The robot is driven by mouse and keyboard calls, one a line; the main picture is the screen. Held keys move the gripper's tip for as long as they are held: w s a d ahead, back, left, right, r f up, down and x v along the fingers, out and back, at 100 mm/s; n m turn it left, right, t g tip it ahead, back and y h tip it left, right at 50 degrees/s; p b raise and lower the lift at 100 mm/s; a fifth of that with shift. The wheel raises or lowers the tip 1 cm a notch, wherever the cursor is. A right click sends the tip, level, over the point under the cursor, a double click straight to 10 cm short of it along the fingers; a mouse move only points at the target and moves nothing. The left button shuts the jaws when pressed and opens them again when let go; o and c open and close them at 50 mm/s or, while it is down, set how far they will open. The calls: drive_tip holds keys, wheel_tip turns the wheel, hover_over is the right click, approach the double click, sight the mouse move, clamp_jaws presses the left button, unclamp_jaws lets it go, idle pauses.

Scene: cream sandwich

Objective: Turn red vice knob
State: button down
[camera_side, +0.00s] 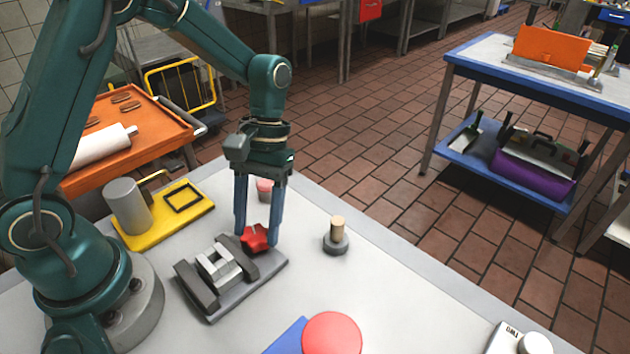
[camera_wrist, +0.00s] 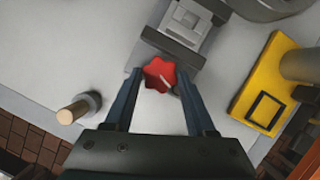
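The red vice knob (camera_side: 254,238) is a lobed red knob at the right end of the grey vice (camera_side: 262,278) on the table. In the wrist view the knob (camera_wrist: 160,73) lies between the two blue fingers. My gripper (camera_side: 258,240) points straight down, one finger on each side of the knob.
A grey base with a wooden peg (camera_side: 336,236) stands right of the vice. A yellow plate (camera_side: 190,226) with a grey cylinder (camera_side: 128,205) is at the left. A red disc (camera_side: 332,334) on blue is in front. A small red-topped piece (camera_side: 265,186) stands behind my gripper.

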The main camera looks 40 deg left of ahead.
drive_tip(key=c, duration=1.6)
unclamp_jaws()
drive_tip(key=shift+m, duration=0.3)
drive_tip(key=c, duration=1.6)
unclamp_jaws()
drive_tip(key=m, duration=0.1)
drive_tip(key=m+y, duration=0.1)
drive_tip(key=m, duration=0.1)
drive_tip(key=m+y, duration=0.1)
drive_tip(key=m, duration=0.1)
drive_tip(key=shift+d, duration=0.3)
drive_tip(key=c, duration=1.6)
unclamp_jaws()
drive_tip(key=shift+d+m+y, duration=0.1)
drive_tip(key=shift+m+y, duration=0.45)
drive_tip(key=shift+m, duration=0.8)
drive_tip(key=shift+d+m+y, duration=0.1)
drive_tip(key=shift+m+y, duration=0.45)
drive_tip(key=shift+m, duration=0.8)
drive_tip(key=c, duration=1.6)
unclamp_jaws()
drive_tip(key=c, duration=1.6)
unclamp_jaws()
drive_tip(key=shift+c, duration=1.1)
unclamp_jaws()
drive_tip(key=shift+v, duration=2.55)
